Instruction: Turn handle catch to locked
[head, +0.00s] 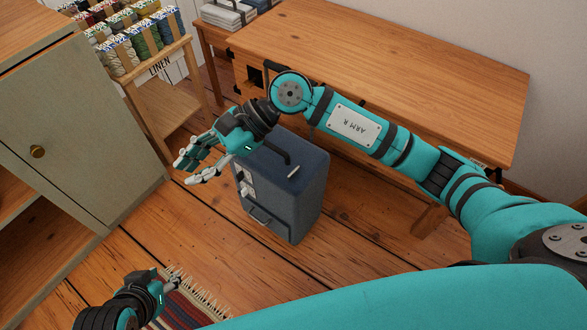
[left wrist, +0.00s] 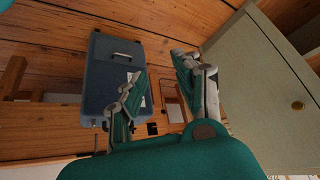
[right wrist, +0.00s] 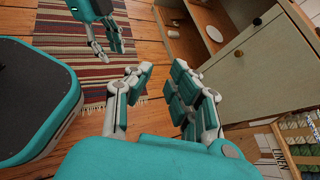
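A dark blue case (head: 300,200) stands upright on the floor in the middle of the head view. A dark bent bar (head: 275,154) and a small pale piece (head: 294,171) are on its top; I cannot tell the catch's setting. The case also shows in the left wrist view (left wrist: 108,75). My right gripper (head: 192,168) is open and empty, above and left of the case, apart from it. My right wrist and forearm hide part of the top. My left gripper (head: 174,284) is low at the left, open and empty, away from the case.
A wooden desk (head: 440,60) stands behind the case. A grey-green cabinet (head: 90,140) is at the left, near a yarn rack (head: 150,85). A striped rug (head: 195,310) lies under my left gripper. Wooden floor is clear left of the case.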

